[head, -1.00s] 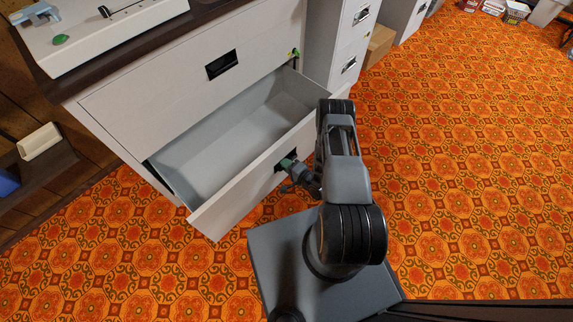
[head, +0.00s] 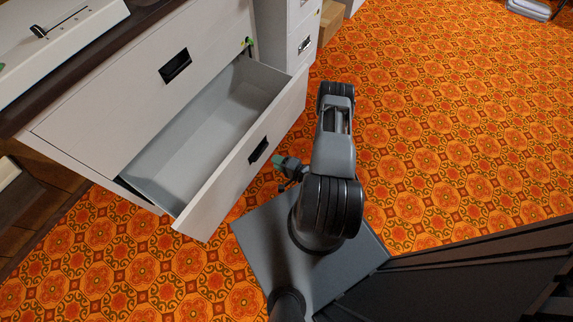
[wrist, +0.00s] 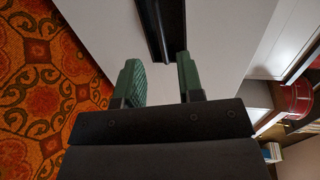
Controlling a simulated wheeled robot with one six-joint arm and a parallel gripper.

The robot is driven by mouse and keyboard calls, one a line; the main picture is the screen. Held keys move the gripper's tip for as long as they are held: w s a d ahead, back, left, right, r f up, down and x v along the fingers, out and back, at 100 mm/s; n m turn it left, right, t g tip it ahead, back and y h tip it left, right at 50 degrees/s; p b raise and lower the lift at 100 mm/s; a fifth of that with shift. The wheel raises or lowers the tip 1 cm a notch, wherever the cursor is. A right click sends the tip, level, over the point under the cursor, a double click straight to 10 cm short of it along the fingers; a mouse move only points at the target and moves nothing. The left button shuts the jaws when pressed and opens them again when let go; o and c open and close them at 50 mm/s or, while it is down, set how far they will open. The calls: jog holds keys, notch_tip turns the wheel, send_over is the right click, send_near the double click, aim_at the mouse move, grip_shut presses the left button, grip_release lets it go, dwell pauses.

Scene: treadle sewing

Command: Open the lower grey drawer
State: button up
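The lower grey drawer (head: 230,180) stands pulled out of the cabinet, and its empty inside shows in the head view. Its black recessed handle (head: 258,150) is on the front panel; it also shows in the wrist view as a dark strip (wrist: 160,25). My gripper (head: 284,164) is just in front of the drawer front, apart from the handle. In the wrist view the two green fingers of my gripper (wrist: 162,75) are spread with nothing between them, pointing at the handle.
The closed upper drawer (head: 130,85) is above, with its own black handle (head: 175,66). A green-tagged key (head: 249,42) is at the cabinet's right edge. Another pale cabinet (head: 300,35) stands to the right. The orange patterned floor (head: 440,120) is clear on the right.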

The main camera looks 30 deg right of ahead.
jog(key=shift+p+v, duration=0.35)
jog(key=shift+v, duration=1.95)
jog(key=shift+d, duration=0.1)
